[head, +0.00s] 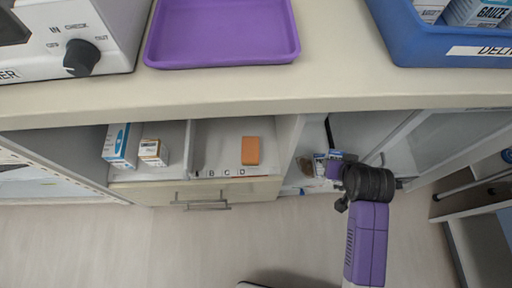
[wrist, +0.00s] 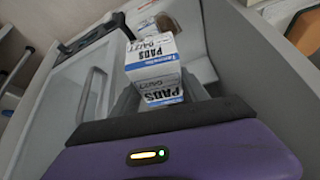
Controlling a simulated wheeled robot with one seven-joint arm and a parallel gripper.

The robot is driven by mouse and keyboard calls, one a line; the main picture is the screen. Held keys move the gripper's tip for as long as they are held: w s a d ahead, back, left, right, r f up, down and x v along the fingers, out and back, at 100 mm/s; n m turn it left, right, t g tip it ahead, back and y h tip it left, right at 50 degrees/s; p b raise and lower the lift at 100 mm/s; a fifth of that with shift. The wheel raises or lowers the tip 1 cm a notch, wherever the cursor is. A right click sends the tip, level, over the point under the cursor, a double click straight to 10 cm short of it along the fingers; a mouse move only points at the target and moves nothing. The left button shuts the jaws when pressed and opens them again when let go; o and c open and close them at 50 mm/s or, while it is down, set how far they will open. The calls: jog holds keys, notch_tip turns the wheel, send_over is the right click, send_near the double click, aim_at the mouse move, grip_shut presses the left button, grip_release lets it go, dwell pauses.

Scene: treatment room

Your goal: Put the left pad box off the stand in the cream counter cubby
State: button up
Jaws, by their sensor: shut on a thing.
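My gripper (wrist: 160,90) is shut on a white and blue pad box (wrist: 150,50). In the wrist view, "PADS" lettering shows on two of its faces, and the fingers lie at its sides. In the head view my gripper (head: 336,168) is below the counter's front edge, at the mouth of an open cubby (head: 372,128) right of the drawer. A small part of the pad box (head: 319,160) shows there beside the gripper; my wrist hides much of the area.
The cream counter (head: 230,95) overhangs the cubbies. Left of the gripper, a shelf holds a blue-white box (head: 122,145), a small box (head: 153,152) and an orange block (head: 250,150). A brownish item (head: 305,165) lies beside the pad box. A glass-fronted panel (head: 455,135) stands right.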

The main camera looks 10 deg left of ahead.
jog(key=w+d+r, duration=0.3)
jog(key=w+r, duration=0.2)
jog(key=shift+w+r+m, duration=0.25)
jog(key=shift+m, duration=0.05)
jog(key=shift+d, duration=0.1)
